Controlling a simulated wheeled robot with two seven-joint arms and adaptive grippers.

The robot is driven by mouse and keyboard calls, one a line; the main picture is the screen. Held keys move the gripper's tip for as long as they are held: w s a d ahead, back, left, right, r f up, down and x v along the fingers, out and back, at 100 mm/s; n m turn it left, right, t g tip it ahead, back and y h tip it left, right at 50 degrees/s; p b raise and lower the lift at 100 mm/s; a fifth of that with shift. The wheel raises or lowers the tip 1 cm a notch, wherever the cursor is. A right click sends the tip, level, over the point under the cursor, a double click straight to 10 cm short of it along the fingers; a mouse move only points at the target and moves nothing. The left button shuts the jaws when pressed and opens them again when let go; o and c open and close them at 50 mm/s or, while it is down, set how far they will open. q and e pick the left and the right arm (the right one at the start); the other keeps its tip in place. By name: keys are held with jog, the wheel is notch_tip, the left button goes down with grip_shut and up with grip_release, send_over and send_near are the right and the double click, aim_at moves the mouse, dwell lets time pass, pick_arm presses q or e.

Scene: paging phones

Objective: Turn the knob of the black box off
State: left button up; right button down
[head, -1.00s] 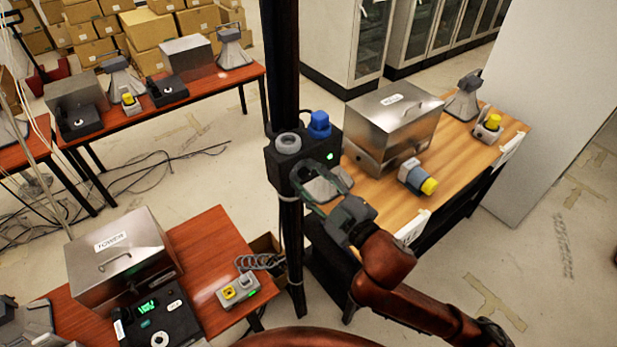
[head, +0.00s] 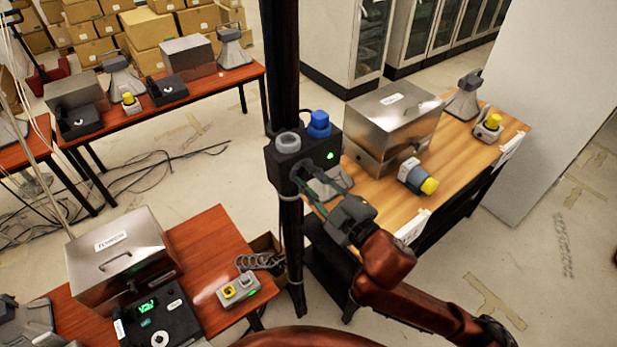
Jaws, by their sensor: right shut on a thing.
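The black box (head: 272,168) is fixed to the dark upright post in the middle of the head view. A blue knob (head: 319,124) and a grey ring-shaped part (head: 288,142) stand on its top. A green light (head: 330,156) glows on its front. My right gripper (head: 305,178) reaches in from the lower right, its fingers at the front face of the box. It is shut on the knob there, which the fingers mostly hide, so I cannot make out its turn. My left gripper is not in view.
A red-brown table (head: 207,240) at the lower left holds another metal case (head: 120,260) and a small grey control box (head: 238,290). Cables lie on the floor at left.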

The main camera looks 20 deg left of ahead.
jog(key=n, duration=0.3)
jog(key=shift+n, duration=0.4)
jog(key=n, duration=0.4)
jog(key=shift+f+n, duration=0.15)
jog(key=shift+n, duration=0.15)
jog(key=n, duration=0.4)
jog(key=shift+f+n, duration=0.1)
jog(key=shift+n, duration=0.2)
jog(key=shift+f+n, duration=0.1)
jog(key=shift+n, duration=2.1)
jog(key=c, duration=1.7)
grip_release()
